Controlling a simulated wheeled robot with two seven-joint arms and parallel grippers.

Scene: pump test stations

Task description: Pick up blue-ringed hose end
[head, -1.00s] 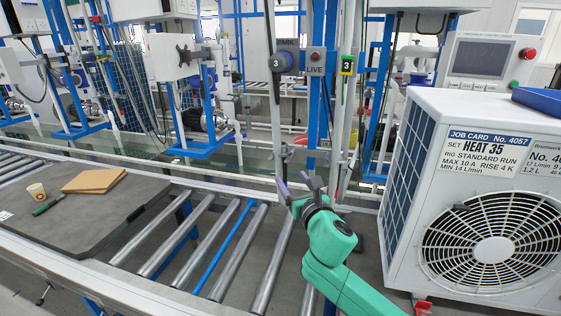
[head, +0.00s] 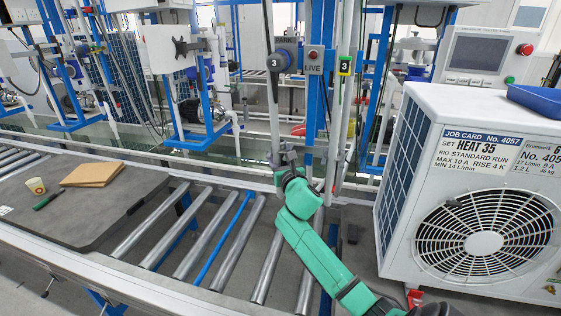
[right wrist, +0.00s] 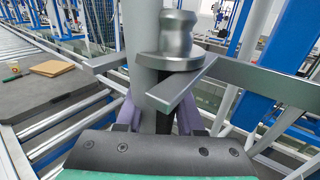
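I cannot make out a blue ring on any hose end. A pale hose or pipe (head: 273,110) hangs at station 3 in the head view, with my right gripper (head: 285,157) at its lower part. In the right wrist view, a thick grey tube (right wrist: 150,35) with a metal fitting (right wrist: 170,45) stands close in front of my right gripper (right wrist: 158,115), between grey bracket arms (right wrist: 195,85). The purple fingers are apart on either side of the tube, with something dark between them; their tips are partly hidden by the tube. My left gripper is not in view.
A white heat-pump unit (head: 400,165) with a job card stands right of my arm. Conveyor rollers (head: 205,240) run below. A grey mat (head: 90,215) at left bears a cardboard piece (head: 90,174), cup (head: 36,186) and green-handled tool (head: 46,201). Blue posts (head: 312,110) stand behind.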

